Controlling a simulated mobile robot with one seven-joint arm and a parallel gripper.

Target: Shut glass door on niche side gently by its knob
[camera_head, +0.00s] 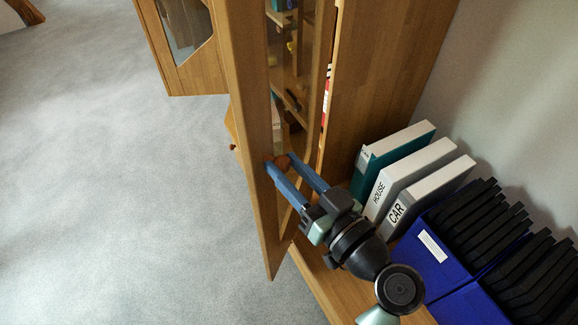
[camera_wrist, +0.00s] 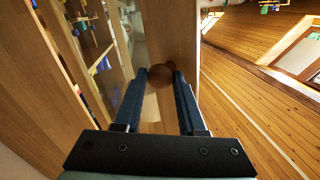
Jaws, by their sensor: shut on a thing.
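The glass door (camera_head: 256,120) has a wooden frame and stands ajar from the cabinet, its edge toward the head camera. In the wrist view the door frame (camera_wrist: 180,35) rises behind the knob, with the glass pane to its left. The knob (camera_wrist: 160,77) is round and brown. My gripper (camera_head: 280,162) has its two blue fingers shut on the knob, one on each side. In the wrist view my gripper (camera_wrist: 160,78) shows the knob between its fingertips. In the head view the fingertips partly hide the knob.
White and teal binders (camera_head: 400,190) stand on the low wooden top, right of my gripper. Blue boxes (camera_head: 440,265) with black folders stand nearer. A second glazed door (camera_head: 185,50) is at the upper left. Grey floor (camera_head: 100,200) is clear on the left.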

